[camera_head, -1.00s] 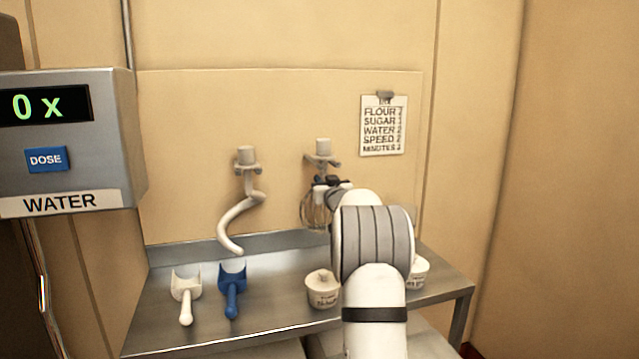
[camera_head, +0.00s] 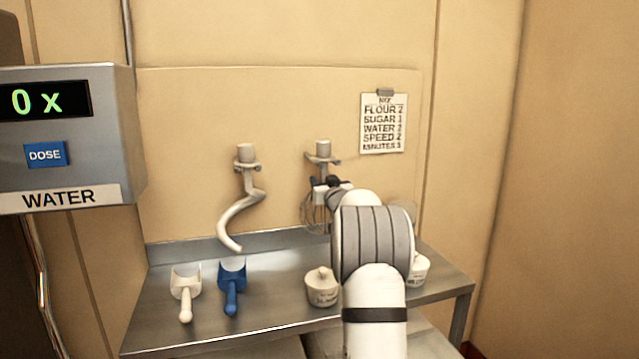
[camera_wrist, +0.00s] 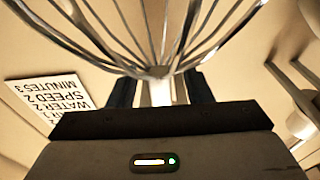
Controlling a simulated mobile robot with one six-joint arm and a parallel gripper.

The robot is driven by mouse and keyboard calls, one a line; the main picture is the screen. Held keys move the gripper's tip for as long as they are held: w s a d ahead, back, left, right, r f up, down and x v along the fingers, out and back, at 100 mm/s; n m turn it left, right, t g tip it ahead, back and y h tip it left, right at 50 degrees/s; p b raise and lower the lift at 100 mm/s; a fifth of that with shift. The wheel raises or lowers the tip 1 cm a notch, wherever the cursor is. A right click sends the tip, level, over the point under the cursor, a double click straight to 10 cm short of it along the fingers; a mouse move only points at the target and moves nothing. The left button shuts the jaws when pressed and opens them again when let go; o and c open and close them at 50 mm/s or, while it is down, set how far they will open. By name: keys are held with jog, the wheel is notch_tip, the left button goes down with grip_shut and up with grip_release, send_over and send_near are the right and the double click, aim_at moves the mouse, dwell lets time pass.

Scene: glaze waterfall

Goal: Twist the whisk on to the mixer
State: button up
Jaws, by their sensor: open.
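The wire whisk (camera_head: 312,215) hangs on the right wall holder (camera_head: 323,150), with its wires pointing down. My gripper (camera_head: 326,184) is at the whisk's upper part, just below the holder; my own arm partly hides both. In the wrist view the whisk (camera_wrist: 160,92) shows its metal neck between the two dark fingers of my gripper (camera_wrist: 160,90), one on each side. The fingers are open, with a gap visible on the left side of the neck. The mixer is not in view.
A dough hook (camera_head: 240,215) hangs left of the whisk. On the steel table (camera_head: 270,260) are a white scoop (camera_head: 186,283), a blue scoop (camera_head: 231,283) and a white tub (camera_head: 322,288). A recipe sheet (camera_head: 383,125) is on the wall. The water dispenser (camera_head: 60,140) stands at left.

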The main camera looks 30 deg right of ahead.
jog(key=b+v, duration=0.2)
jog(key=v, duration=0.6)
jog(key=s+a+f+g+y+p, duration=0.1)
jog(key=s+a+f+g+p, duration=0.2)
jog(key=s+a, duration=0.6)
jog(key=s+a+f+g+y+p, duration=0.15)
jog(key=s+a+g, duration=0.4)
jog(key=a, duration=0.65)
jog(key=s+a+f+n+g, duration=0.1)
jog(key=s+a+f+g, duration=0.1)
jog(key=s+a, duration=0.3)
jog(key=s+a+f+n+g+y+p, duration=0.1)
jog(key=s+a+f+g, duration=0.2)
jog(key=s, duration=0.8)
jog(key=s+a+f+n+g+y, duration=0.1)
jog(key=s+a+f+g, duration=0.1)
jog(key=s+a+f, duration=0.2)
jog(key=s+a, duration=0.2)
jog(key=s, duration=0.2)
jog(key=shift+a+g+p, duration=0.3)
jog(key=shift+g+p, duration=0.05)
jog(key=shift+p, duration=0.05)
jog(key=shift+y, duration=0.25)
